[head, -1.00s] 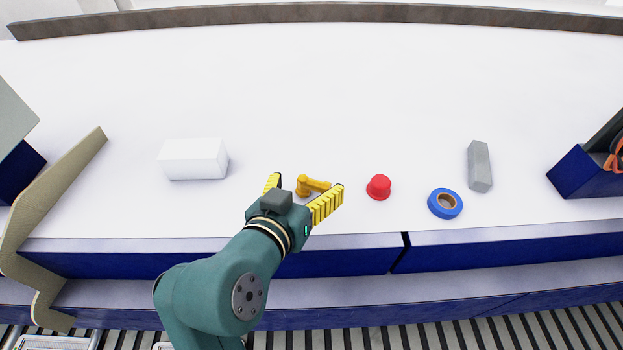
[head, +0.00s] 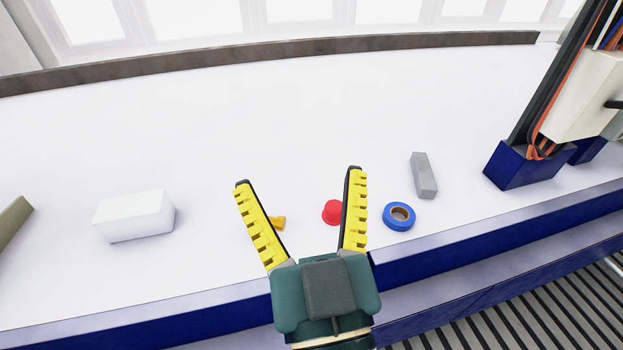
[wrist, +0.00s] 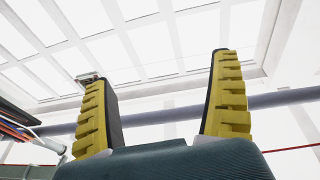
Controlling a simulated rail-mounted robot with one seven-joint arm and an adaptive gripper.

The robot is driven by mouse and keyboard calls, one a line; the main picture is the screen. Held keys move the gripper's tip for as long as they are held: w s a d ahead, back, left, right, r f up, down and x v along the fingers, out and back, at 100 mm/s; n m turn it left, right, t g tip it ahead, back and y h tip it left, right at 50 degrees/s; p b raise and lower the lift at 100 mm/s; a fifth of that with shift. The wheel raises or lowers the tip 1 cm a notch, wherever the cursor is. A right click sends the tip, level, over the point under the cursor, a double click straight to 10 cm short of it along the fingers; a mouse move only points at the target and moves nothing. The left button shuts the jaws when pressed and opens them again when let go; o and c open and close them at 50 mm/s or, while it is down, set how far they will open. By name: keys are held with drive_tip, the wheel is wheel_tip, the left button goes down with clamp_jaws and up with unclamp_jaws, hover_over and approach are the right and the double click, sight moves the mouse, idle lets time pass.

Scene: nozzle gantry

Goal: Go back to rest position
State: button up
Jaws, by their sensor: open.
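My gripper (head: 298,175) has its yellow ridged fingers spread wide with nothing between them. In the head view it is raised close to the camera, in front of the table's near part. In the wrist view, its fingers (wrist: 160,72) point up toward a bright ceiling with a window grid, and no table objects show. Behind the fingers in the head view, a yellow-orange piece (head: 278,223) is partly hidden by the left finger. A red cup-shaped piece (head: 332,212) is partly hidden by the right finger.
On the white table (head: 230,110) lie a white block (head: 135,216), a blue tape ring (head: 399,216) and a grey bar (head: 424,176). A blue-based machine (head: 525,165) stands at the right. A brown rail (head: 250,58) runs along the back. The table's far middle is clear.

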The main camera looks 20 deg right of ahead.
drive_tip(key=s+r, duration=0.1)
drive_tip(key=s+d+r+t, duration=0.1)
drive_tip(key=shift+r+n+y, duration=0.3)
drive_tip(key=shift+r, duration=0.05)
wheel_tip(320, 180, up, 13)
drive_tip(key=p, duration=1.3)
idle(0.7)
